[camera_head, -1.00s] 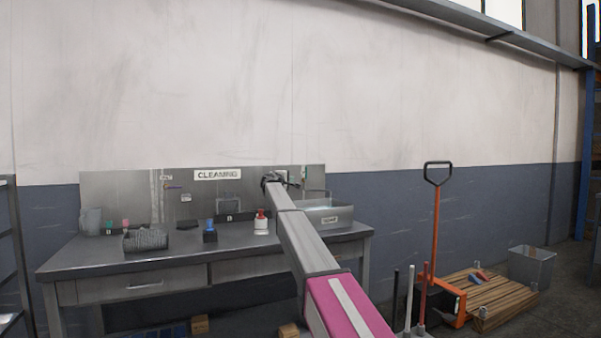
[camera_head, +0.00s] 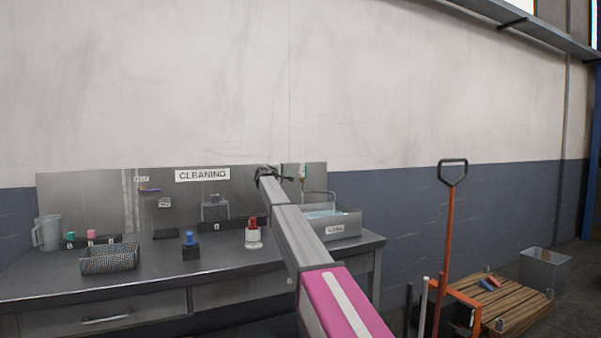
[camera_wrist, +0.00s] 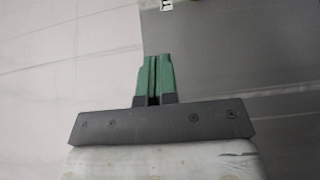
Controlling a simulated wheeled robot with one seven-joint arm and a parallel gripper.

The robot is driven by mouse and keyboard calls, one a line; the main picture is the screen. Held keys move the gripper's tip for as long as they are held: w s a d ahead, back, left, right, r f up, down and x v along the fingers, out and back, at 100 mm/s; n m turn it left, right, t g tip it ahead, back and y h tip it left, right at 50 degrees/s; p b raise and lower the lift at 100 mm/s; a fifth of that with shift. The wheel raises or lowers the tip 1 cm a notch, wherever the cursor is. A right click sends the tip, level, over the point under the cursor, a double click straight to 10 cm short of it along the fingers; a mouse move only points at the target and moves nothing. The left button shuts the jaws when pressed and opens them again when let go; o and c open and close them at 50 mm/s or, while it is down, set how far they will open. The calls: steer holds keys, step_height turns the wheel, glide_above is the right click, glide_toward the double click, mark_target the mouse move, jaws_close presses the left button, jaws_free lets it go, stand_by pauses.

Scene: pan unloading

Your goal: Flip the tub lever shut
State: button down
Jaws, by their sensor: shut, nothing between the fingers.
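The grey metal tub (camera_head: 336,228) stands at the right end of the counter with bluish water in it and a label on its front. A thin pipe (camera_head: 320,193) rises behind it. A small pale and green fitting (camera_head: 303,173) is on the back panel above the tub's left side; I cannot tell whether it is the lever. No lever is clear there.
The counter (camera_head: 140,273) holds a wire basket (camera_head: 110,259), a pitcher (camera_head: 47,233), a blue-topped item (camera_head: 190,246) and a red-topped bottle (camera_head: 253,233). A purple lever-like piece (camera_head: 149,190) is on the panel at left. A pallet jack (camera_head: 447,240) stands at right.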

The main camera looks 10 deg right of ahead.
steer(key=x, duration=1)
steer(key=shift+w, duration=0.2)
steer(key=d, duration=0.2)
steer(key=shift+d, duration=0.95)
steer(key=shift+d, duration=0.1)
